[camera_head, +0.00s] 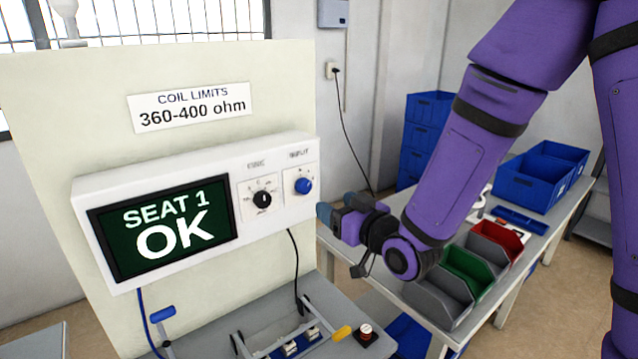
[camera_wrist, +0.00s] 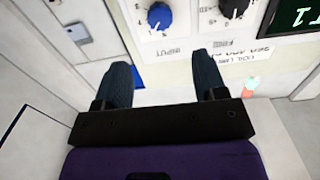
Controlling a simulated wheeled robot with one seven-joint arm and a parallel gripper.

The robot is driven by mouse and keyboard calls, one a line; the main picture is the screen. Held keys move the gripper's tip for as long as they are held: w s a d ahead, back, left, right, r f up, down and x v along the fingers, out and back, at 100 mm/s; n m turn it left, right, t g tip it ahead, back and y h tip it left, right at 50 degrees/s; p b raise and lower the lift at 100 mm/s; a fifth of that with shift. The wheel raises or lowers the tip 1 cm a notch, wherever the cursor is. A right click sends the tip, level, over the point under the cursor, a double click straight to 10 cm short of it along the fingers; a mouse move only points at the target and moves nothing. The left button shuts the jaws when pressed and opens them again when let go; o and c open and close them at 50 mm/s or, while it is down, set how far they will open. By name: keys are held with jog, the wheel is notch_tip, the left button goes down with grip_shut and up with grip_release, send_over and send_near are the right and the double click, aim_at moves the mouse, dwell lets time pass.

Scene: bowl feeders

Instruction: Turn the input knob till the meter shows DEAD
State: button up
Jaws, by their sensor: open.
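The blue input knob (camera_head: 303,186) is on the right end of the white meter box, under the label INPUT. It also shows in the wrist view (camera_wrist: 159,15), upside down, ahead of the fingers. The meter screen (camera_head: 165,231) reads SEAT 1 OK in white on dark green. A black selector knob (camera_head: 262,199) with a marked dial sits to the left of the blue knob. My gripper (camera_head: 323,214) is just right of and below the blue knob, apart from it. In the wrist view its two fingers (camera_wrist: 162,84) are spread with nothing between them.
A sign (camera_head: 190,106) above the box reads COIL LIMITS 360-400 ohm. Grey, green and red bins (camera_head: 466,266) and blue crates (camera_head: 540,178) fill the side table at right.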

aim_at(306, 187)
jog(key=x, duration=1.1)
jog(key=shift+d, duration=0.1)
jog(key=shift+c, duration=0.2)
jog(key=c, duration=0.9)
